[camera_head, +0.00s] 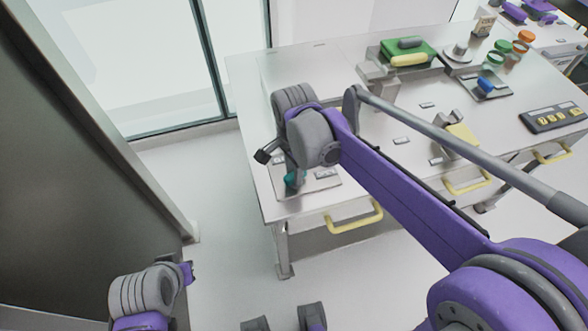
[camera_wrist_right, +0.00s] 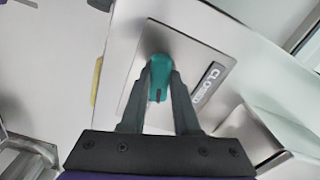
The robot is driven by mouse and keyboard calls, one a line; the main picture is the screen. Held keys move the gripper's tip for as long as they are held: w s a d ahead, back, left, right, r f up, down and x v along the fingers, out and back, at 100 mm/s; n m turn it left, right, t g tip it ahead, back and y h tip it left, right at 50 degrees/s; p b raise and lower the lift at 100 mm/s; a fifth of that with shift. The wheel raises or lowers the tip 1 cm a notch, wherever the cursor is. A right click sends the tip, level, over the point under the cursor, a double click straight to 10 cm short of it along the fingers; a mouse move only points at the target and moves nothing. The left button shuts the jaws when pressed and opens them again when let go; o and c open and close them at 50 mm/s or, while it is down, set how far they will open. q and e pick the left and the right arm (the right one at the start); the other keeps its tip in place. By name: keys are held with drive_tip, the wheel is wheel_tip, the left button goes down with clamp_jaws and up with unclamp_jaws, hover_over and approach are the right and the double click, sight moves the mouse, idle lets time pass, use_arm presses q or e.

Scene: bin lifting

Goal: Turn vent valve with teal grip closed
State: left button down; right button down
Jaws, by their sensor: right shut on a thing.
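The teal grip (camera_head: 294,180) of the vent valve shows at the near left corner of the workbench, just under my right wrist. In the right wrist view the teal grip (camera_wrist_right: 160,72) sits between the two dark fingers of my right gripper (camera_wrist_right: 161,84), which is shut on it. Behind it is a grey plate (camera_wrist_right: 139,100) with a dark label beside the grip reading "CLOSED" (camera_wrist_right: 207,82). My right arm hides most of the valve in the head view.
The workbench (camera_head: 245,100) has yellow drawer handles (camera_head: 355,217) along its front. Floor in front is clear.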

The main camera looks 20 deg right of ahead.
drive_tip(key=n, duration=0.3)
drive_tip(key=shift+n, duration=0.4)
drive_tip(key=n, duration=0.3)
drive_tip(key=shift+n+p, duration=0.3)
drive_tip(key=n, duration=0.3)
drive_tip(key=shift+n, duration=1.9)
drive_tip(key=c, duration=0.6)
unclamp_jaws()
drive_tip(key=shift+c, duration=0.2)
